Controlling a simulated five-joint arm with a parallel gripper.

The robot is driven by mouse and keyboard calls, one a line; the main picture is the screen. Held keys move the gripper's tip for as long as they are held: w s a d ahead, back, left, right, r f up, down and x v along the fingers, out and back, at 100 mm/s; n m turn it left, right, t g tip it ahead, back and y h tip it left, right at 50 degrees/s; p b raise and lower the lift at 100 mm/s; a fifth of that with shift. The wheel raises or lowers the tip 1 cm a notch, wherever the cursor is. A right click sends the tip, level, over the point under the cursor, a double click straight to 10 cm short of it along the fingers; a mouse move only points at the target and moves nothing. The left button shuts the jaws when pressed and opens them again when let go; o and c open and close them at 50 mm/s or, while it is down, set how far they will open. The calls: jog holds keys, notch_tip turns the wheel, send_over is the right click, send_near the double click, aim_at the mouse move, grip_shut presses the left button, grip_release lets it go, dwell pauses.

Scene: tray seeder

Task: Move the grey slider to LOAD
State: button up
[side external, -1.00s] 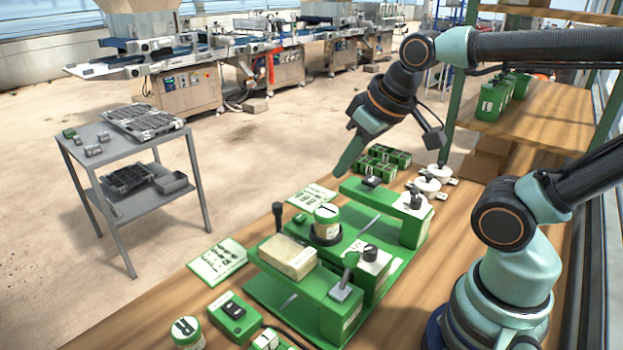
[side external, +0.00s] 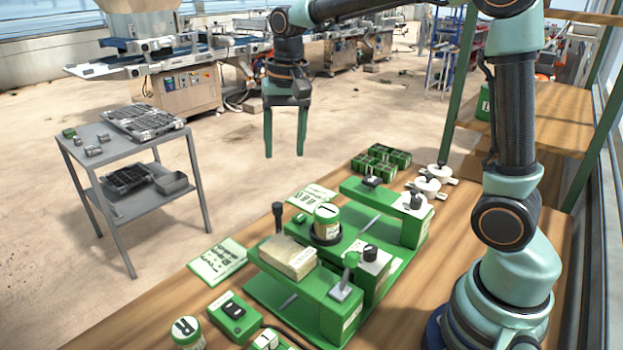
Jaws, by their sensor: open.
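The green tray seeder (side external: 309,284) stands on the wooden bench. I cannot tell which part is the grey slider, and no LOAD mark is readable. My gripper (side external: 285,156) points down with its two green fingers apart. It is empty, in the air, and appears clear above the seeder's far side.
Green blocks (side external: 381,160) and white fittings (side external: 430,184) sit at the bench's far end. A card (side external: 217,260), a switch box (side external: 235,315) and a round tin (side external: 187,332) lie at the front left. A wooden shelf (side external: 555,110) stands at the right.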

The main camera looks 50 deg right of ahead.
aim_at(278, 204)
jog(key=shift+m+g, duration=0.5)
jog(key=shift+m, duration=0.4)
jog(key=w+f, duration=0.1)
jog(key=f, duration=0.4)
jog(key=w+f, duration=0.1)
jog(key=f, duration=0.4)
jog(key=w+f, duration=0.1)
jog(key=f, duration=0.3)
jog(key=shift+f, duration=0.4)
grip_shut()
